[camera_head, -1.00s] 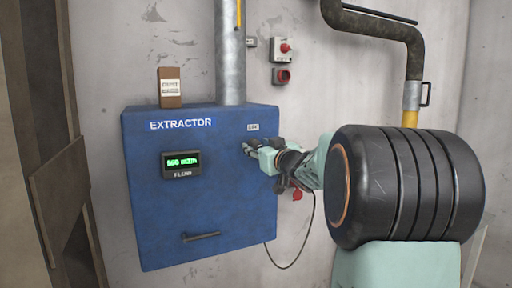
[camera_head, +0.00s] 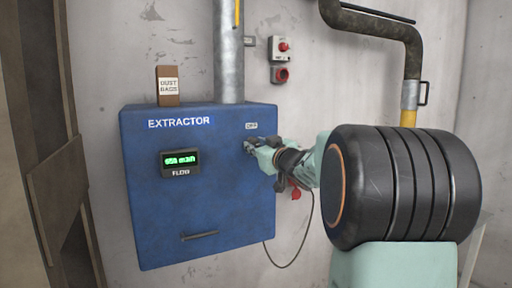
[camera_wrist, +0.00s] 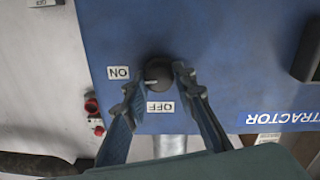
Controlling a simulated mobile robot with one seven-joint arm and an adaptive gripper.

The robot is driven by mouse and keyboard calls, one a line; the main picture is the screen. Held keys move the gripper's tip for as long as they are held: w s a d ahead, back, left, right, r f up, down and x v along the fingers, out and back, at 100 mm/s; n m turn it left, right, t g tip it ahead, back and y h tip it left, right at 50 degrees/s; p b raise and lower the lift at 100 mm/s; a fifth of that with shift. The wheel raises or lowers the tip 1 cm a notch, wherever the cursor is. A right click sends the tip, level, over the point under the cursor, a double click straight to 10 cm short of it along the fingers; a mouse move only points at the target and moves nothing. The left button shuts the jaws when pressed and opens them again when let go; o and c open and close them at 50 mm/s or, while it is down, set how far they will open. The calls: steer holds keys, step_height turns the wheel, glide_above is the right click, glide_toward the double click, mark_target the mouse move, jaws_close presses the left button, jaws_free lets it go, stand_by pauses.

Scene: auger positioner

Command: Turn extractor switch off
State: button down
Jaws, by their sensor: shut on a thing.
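The blue extractor box (camera_head: 200,215) hangs on the wall, with a white EXTRACTOR label and a lit green flow display (camera_head: 180,159). Its dark round switch knob (camera_wrist: 158,73) shows in the wrist view, between the fingers. The OFF label (camera_wrist: 160,107) is just below the knob in that view. My gripper (camera_wrist: 158,82) is shut on the knob, one finger on each side. In the head view my gripper (camera_head: 250,147) hides the knob.
A small brown dust bags box (camera_head: 168,86) stands on the extractor. A grey vertical duct (camera_head: 229,55) rises from its top. Red wall controls (camera_head: 283,47) and a dark pipe (camera_head: 411,50) are to the right. A handle (camera_head: 199,236) sticks out low on the front.

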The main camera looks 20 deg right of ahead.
steer(key=n+b, duration=0.2)
steer(key=n, duration=0.2)
steer(key=shift+f, duration=0.1)
steer(key=n+b, duration=0.2)
steer(key=n, duration=0.2)
steer(key=shift+n+b, duration=0.4)
steer(key=n+b, duration=0.2)
steer(key=n, duration=0.2)
steer(key=shift+n, duration=0.3)
steer(key=shift+n+y+b, duration=0.3)
steer(key=shift+n+b, duration=0.75)
steer(key=shift+n, duration=0.85)
steer(key=c, duration=1.6)
jaws_free()
steer(key=shift+s, duration=0.1)
steer(key=s, duration=1.1)
steer(key=shift+s+d+f, duration=0.2)
steer(key=shift+s, duration=0.2)
